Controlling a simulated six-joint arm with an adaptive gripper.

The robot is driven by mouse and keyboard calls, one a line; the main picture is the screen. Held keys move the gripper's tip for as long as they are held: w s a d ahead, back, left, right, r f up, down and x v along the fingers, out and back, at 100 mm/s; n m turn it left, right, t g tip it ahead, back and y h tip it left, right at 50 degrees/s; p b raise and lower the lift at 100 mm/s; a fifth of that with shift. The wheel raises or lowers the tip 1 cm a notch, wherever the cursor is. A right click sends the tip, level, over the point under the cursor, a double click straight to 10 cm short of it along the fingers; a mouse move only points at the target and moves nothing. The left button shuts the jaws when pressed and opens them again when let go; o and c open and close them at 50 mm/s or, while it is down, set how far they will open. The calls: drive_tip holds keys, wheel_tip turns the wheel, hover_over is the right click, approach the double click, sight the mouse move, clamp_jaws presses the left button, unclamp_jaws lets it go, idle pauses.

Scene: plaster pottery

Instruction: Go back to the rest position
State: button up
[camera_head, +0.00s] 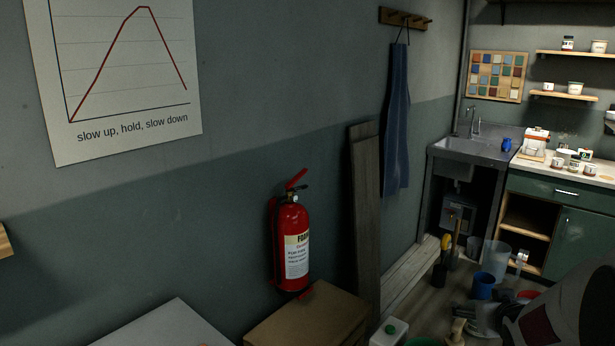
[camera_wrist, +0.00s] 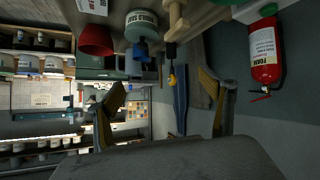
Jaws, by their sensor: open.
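My gripper shows in the wrist view (camera_wrist: 172,92), its two yellowish fingers spread wide apart with nothing between them. The wrist picture is turned over, so the room appears upside down in it. In the head view a large grey part at the lower right corner seems to be my arm; the fingertips cannot be made out clearly there. The gripper touches nothing that I can see.
A red fire extinguisher (camera_head: 293,243) hangs on the wall above a brown box (camera_head: 305,318). A grey board (camera_head: 364,210) leans beside a blue apron (camera_head: 396,120). A sink (camera_head: 475,150) and green cabinet (camera_head: 565,215) stand at the back right. A blue bucket (camera_head: 482,286) is on the floor.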

drive_tip(key=s+a+r+n+g+y, duration=0.1)
drive_tip(key=s+a+r+g+y, duration=0.1)
drive_tip(key=s+a, duration=1.1)
drive_tip(key=s+a+r+n+g+y, duration=0.1)
drive_tip(key=s+a+r+g+y, duration=0.1)
drive_tip(key=s+a, duration=1.2)
drive_tip(key=s+r+g, duration=0.1)
drive_tip(key=s, duration=0.3)
drive_tip(key=shift+a+r, duration=0.3)
